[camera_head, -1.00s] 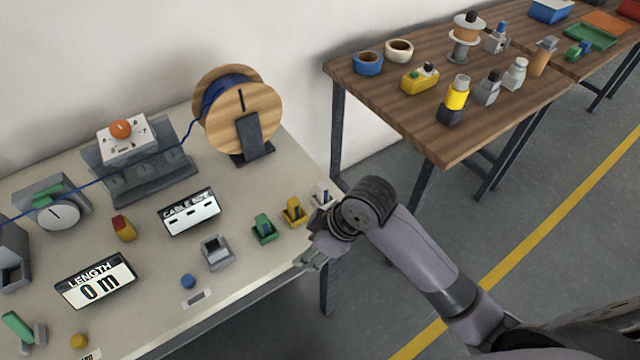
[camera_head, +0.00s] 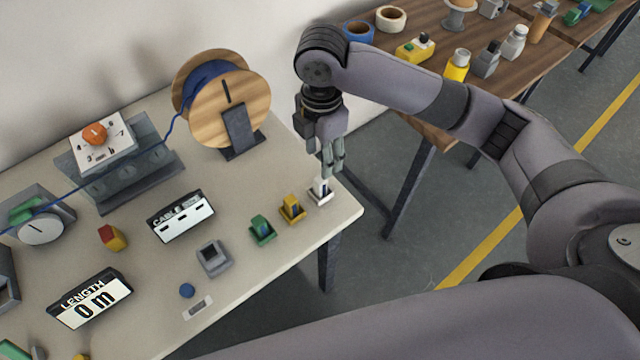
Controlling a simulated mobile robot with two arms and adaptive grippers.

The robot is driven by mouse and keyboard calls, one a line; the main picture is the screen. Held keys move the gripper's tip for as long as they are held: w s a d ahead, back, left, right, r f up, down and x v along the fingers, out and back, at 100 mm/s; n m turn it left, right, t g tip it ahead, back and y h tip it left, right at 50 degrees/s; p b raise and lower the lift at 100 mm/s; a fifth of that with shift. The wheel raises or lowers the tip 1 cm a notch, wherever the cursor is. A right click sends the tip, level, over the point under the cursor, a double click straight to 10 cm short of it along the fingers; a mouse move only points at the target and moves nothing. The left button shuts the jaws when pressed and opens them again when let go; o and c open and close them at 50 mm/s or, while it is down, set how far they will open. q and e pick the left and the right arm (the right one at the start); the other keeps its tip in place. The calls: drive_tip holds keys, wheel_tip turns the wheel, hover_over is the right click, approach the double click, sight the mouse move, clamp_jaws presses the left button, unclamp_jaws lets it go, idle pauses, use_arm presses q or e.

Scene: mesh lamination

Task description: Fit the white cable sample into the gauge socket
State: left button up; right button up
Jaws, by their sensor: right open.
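The white cable sample (camera_head: 319,190) stands in a small white holder near the right end of the workbench. My right gripper (camera_head: 331,172) points down just above and around its top, with its fingers open. I cannot tell whether the fingers touch the sample. The gauge socket looks to be the grey square block (camera_head: 213,258) with a dark opening, in front of the "CABLE" display (camera_head: 180,216). The opening looks empty. My left gripper is not in view.
A yellow sample (camera_head: 292,208) and a green sample (camera_head: 262,230) stand in holders between the white one and the grey block. A wooden cable spool (camera_head: 255,95) stands behind. A blue button (camera_head: 187,290) lies in front. A second table (camera_head: 430,138) is at the right.

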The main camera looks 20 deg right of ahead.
sight(321, 180)
wheel_tip(321, 180, down, 6)
drive_tip(key=shift+f+p, duration=0.2)
drive_tip(key=shift+p, duration=0.2)
drive_tip(key=f+p, duration=0.1)
drive_tip(key=f, duration=0.3)
drive_tip(key=shift+w+f+p, duration=0.1)
drive_tip(key=shift+w+p, duration=0.1)
drive_tip(key=shift+p, duration=0.1)
drive_tip(key=shift+f, duration=0.55)
drive_tip(key=shift+c, duration=0.4)
clamp_jaws()
